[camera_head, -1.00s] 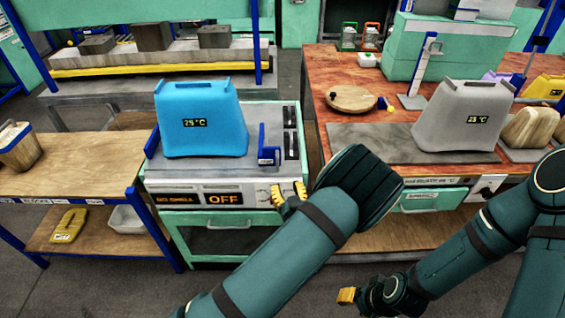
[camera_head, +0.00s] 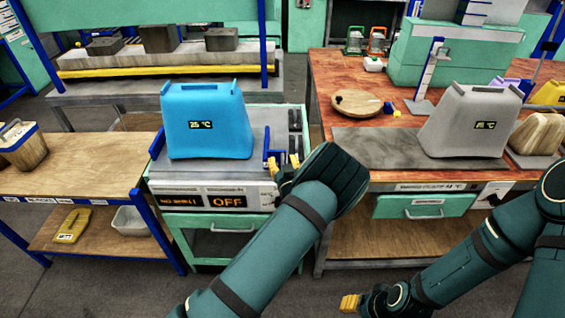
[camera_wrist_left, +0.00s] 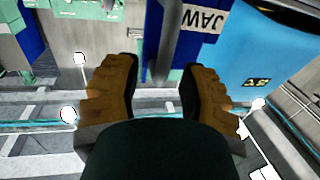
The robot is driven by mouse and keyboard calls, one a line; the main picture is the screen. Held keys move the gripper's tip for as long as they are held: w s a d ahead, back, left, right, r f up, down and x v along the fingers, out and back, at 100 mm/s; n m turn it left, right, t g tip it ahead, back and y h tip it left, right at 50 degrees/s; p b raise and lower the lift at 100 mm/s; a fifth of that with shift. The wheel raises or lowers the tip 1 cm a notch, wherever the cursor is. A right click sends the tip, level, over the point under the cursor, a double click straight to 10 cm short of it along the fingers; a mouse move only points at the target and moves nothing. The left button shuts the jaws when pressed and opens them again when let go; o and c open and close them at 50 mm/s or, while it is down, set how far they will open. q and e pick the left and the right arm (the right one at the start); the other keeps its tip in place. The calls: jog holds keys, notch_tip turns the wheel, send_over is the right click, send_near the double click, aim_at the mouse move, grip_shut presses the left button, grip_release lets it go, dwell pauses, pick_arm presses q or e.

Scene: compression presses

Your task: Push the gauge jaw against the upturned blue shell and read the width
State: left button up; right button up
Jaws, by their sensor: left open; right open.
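The upturned blue shell (camera_head: 208,122) stands on the grey gauge bed; its small display reads 25 °C. The blue gauge jaw (camera_head: 267,142) is to its right, with a visible gap between them. In the left wrist view the jaw (camera_wrist_left: 200,22), labelled JAW, and the shell (camera_wrist_left: 262,60) show close up. My left gripper (camera_head: 283,170) is open at the jaw. Its two fingertips (camera_wrist_left: 158,75) lie either side of the jaw's lower part; contact cannot be told. My right gripper (camera_head: 350,302) is low at the front, away from the gauge.
The gauge front reads NO SHELL and OFF (camera_head: 228,202). A blue-edged stop (camera_head: 157,142) is left of the shell. A wooden shelf table (camera_head: 75,170) is at left.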

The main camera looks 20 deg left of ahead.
pick_arm(q)
grip_shut()
jog(key=s+a+b, duration=0.1)
jog(key=s+a, duration=0.1)
jog(key=a, duration=0.6)
jog(key=shift+s+a, duration=0.2)
grip_release()
jog(key=shift+a, duration=0.15)
jog(key=v, duration=1.2)
